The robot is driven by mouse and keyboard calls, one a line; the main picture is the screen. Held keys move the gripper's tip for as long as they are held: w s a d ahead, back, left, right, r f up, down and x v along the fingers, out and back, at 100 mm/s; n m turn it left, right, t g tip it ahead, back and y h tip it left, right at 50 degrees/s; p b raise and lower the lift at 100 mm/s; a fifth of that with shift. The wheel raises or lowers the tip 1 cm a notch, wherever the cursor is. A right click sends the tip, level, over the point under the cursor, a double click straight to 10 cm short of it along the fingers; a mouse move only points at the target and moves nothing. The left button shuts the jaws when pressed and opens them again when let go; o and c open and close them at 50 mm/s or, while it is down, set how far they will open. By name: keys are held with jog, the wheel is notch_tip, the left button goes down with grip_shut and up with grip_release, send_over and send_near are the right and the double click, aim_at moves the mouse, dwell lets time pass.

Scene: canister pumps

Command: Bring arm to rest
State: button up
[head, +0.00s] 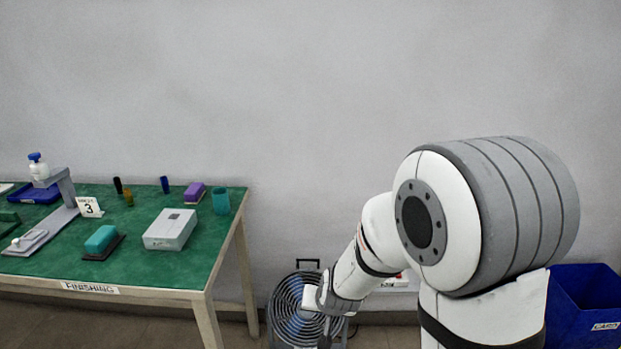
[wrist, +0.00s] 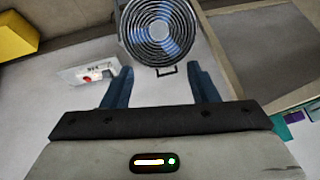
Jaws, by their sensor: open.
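My arm reaches down and to the left across the right half of the head view, and its end is low in front of a fan. My gripper (wrist: 162,75) shows in the wrist view with its two dark blue fingers spread apart. Nothing is between the fingers. In the head view the fingers are mostly hidden behind the wrist and the picture's lower edge.
The round fan (head: 298,306) stands on the floor by the wall; it also shows in the wrist view (wrist: 158,30). A green-topped table (head: 150,208) at left carries several items, including a grey box (head: 170,229). A blue bin (head: 583,300) stands at right.

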jog(key=s+d+r+g+p, duration=0.1)
jog(key=s+d+r+p, duration=0.3)
jog(key=r, duration=0.5)
jog(key=s+d+r+g+h+p, duration=0.1)
jog(key=s+d+r+p, duration=0.3)
jog(key=s+r, duration=0.5)
jog(key=s+d+r+n+g+p, duration=0.1)
jog(key=s+d+r+p, duration=0.2)
jog(key=s+r, duration=0.4)
notch_tip(320, 180, up, 2)
jog(key=shift+d+r+g+h+p, duration=0.3)
jog(key=shift+d+p, duration=0.1)
jog(key=shift+d, duration=0.25)
